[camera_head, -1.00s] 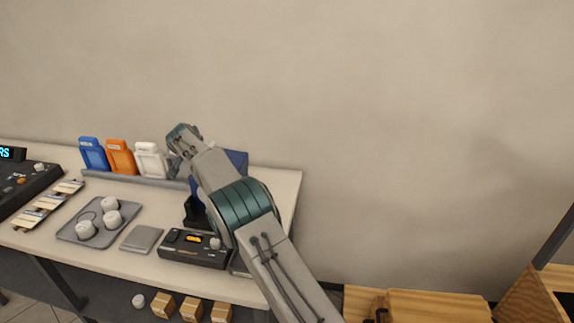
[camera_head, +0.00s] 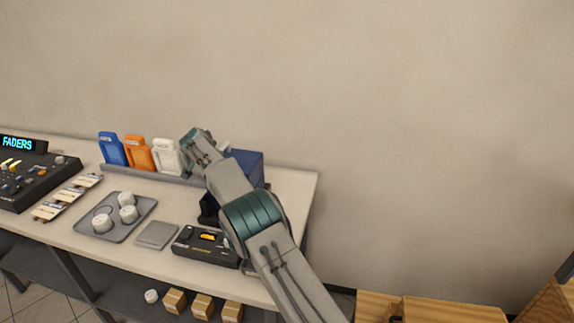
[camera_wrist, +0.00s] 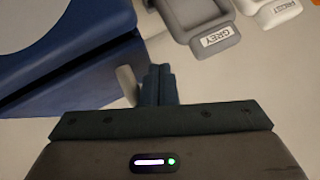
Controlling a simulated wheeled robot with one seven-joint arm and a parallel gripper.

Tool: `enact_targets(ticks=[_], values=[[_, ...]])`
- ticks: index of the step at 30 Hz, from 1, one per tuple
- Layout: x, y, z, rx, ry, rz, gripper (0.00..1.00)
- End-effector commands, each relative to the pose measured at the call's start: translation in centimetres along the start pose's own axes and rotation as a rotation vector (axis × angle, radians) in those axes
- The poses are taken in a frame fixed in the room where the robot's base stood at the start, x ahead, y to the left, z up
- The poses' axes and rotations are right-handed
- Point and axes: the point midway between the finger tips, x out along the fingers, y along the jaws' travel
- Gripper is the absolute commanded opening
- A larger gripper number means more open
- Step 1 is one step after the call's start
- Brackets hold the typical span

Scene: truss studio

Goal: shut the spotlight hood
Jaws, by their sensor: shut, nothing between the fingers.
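The spotlight shows as a blue box-like body (camera_head: 248,168) near the back right of the table, partly hidden behind my arm in the head view. In the wrist view its blue body (camera_wrist: 50,45) fills the upper left, with a dark slit between two blue parts. I cannot tell for certain which part is the hood or how far it stands open. My gripper (camera_wrist: 157,80) has its fingers together, empty, just right of the blue body. Contact is not clear. In the head view the fingers are hidden by my wrist.
A grey holder labelled GREY (camera_wrist: 208,22) and a white one (camera_wrist: 275,10) are beyond my fingers. Blue (camera_head: 112,149), orange (camera_head: 138,154) and white (camera_head: 166,157) holders stand along the back. A black console (camera_head: 207,247) and a tray of knobs (camera_head: 137,225) lie in front.

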Motion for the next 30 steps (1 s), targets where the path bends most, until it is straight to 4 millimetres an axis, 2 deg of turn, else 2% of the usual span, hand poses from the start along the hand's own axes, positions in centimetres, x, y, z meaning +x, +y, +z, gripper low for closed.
enact_targets(ticks=[4,10,12,24,30], values=[[-0.7,-0.3,-0.7,0.002,-0.004,0.003,0.00],[-3.2,-1.1,-3.7,0.007,0.005,0.006,0.00],[-3.9,-1.2,-3.0,0.006,0.006,0.004,0.00],[-10.4,-3.0,-2.9,0.008,0.006,0.003,0.00],[-12.1,-3.5,-2.9,0.007,0.005,0.005,0.00]])
